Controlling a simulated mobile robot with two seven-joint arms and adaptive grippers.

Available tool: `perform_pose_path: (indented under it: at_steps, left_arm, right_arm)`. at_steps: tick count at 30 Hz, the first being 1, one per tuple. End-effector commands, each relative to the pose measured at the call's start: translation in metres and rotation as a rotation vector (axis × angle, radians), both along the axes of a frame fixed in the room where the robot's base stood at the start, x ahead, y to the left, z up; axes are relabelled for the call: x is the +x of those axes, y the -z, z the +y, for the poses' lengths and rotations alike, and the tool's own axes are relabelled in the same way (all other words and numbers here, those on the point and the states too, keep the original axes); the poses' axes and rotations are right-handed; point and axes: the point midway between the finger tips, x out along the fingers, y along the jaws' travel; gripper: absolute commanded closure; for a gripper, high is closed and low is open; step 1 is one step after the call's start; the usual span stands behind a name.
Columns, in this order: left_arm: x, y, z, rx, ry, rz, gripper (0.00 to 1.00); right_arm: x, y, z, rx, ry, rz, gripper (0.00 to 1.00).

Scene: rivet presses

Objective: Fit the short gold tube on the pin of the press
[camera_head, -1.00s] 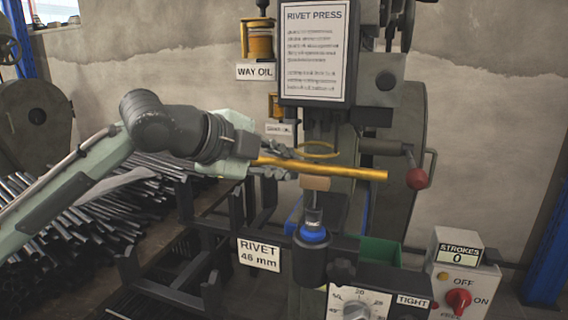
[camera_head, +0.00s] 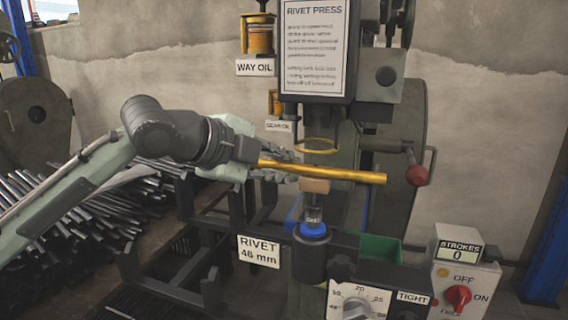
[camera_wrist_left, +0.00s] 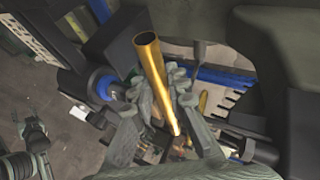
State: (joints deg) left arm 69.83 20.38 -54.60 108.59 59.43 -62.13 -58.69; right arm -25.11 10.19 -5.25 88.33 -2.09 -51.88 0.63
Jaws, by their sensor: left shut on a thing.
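My left gripper (camera_head: 292,167) is shut on the gold tube (camera_head: 345,175), which lies nearly level and points right across the front of the press. In the left wrist view the tube (camera_wrist_left: 153,72) runs between the fingers, with its hollow end facing the camera. The press pin (camera_head: 313,213) stands upright above a blue collar (camera_head: 313,231); the tube crosses the picture above it, apart from it. A small tan block (camera_head: 315,186) shows just under the tube; I cannot tell what bears it.
A gold ring (camera_head: 318,146) surrounds the space under the press head (camera_head: 315,60). A red-knobbed lever (camera_head: 417,176) is close to the tube's right end. A green bin (camera_head: 381,249), a dial box (camera_head: 357,303) and a switch box (camera_head: 465,275) stand lower right. Rods lie at left.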

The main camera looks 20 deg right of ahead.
Motion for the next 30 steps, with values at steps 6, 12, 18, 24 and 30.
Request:
perform_pose_path:
  at_steps: [6,12,18,24,30]
  left_arm:
    - [0.0,0.006,0.0,0.0,0.0,0.0,1.0]
    - [0.0,0.011,0.0,0.0,0.0,0.0,1.0]
    - [0.0,0.016,0.0,0.0,0.0,0.0,1.0]
    - [0.0,0.021,0.0,-0.001,0.0,-0.001,1.0]
    - [0.0,0.026,0.0,-0.001,0.0,-0.001,1.0]
  right_arm:
    - [0.0,0.002,0.0,0.0,0.0,0.0,0.57]
    - [0.0,0.003,0.0,0.0,0.0,0.0,0.57]
    - [0.0,0.004,0.0,0.0,0.0,0.0,0.57]
    - [0.0,0.006,0.0,0.0,0.0,0.0,0.57]
    - [0.0,0.007,0.0,0.0,0.0,0.0,0.57]
